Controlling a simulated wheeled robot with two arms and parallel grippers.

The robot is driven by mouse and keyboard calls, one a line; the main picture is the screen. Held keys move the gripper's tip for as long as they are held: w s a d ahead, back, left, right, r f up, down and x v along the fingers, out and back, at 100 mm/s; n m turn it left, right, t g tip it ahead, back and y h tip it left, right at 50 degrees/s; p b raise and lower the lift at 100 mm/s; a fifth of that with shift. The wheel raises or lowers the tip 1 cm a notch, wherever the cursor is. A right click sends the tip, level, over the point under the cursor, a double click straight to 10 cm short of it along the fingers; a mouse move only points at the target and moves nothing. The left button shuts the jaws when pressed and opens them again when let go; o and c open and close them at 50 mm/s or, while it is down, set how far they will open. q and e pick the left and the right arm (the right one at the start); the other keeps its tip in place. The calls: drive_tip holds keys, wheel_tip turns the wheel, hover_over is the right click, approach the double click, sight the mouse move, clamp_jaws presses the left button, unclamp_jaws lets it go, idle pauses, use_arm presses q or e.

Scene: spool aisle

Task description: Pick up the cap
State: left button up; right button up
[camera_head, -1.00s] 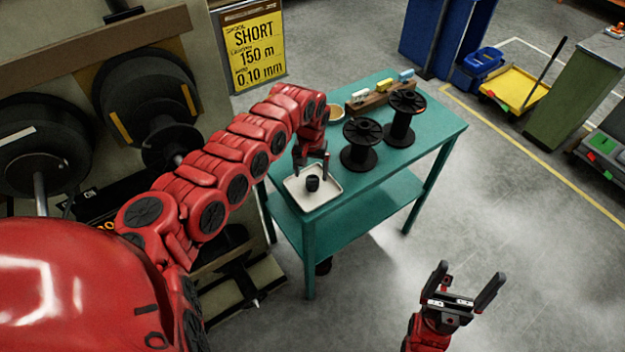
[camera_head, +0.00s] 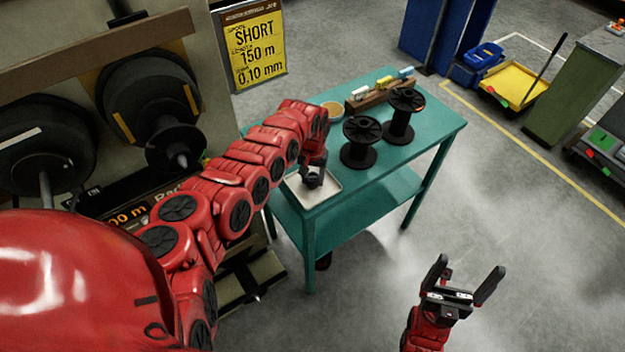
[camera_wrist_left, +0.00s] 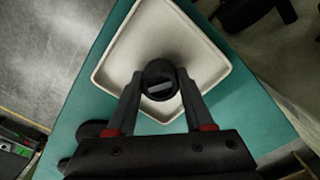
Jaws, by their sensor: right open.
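The cap (camera_wrist_left: 160,80) is small, round and black, with a pale mark on top. In the left wrist view it is between the fingertips of my left gripper (camera_wrist_left: 160,84), over the white tray (camera_wrist_left: 210,55). The fingers are close along both its sides; I cannot tell whether they press on it. In the head view my left gripper (camera_head: 313,182) is low over the tray (camera_head: 331,194) and largely hides the cap. My right gripper (camera_head: 462,285) is open and empty over the floor, apart from the table.
The tray lies on a corner of the teal table (camera_head: 380,182). Two black spools (camera_head: 360,140) (camera_head: 403,112), a round tan dish (camera_head: 333,109) and a wooden block with coloured pieces (camera_head: 368,101) stand further back. Large black reels (camera_head: 150,95) hang at left.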

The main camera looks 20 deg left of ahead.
use_arm(q)
clamp_jaws()
drive_tip(key=shift+r, duration=0.15)
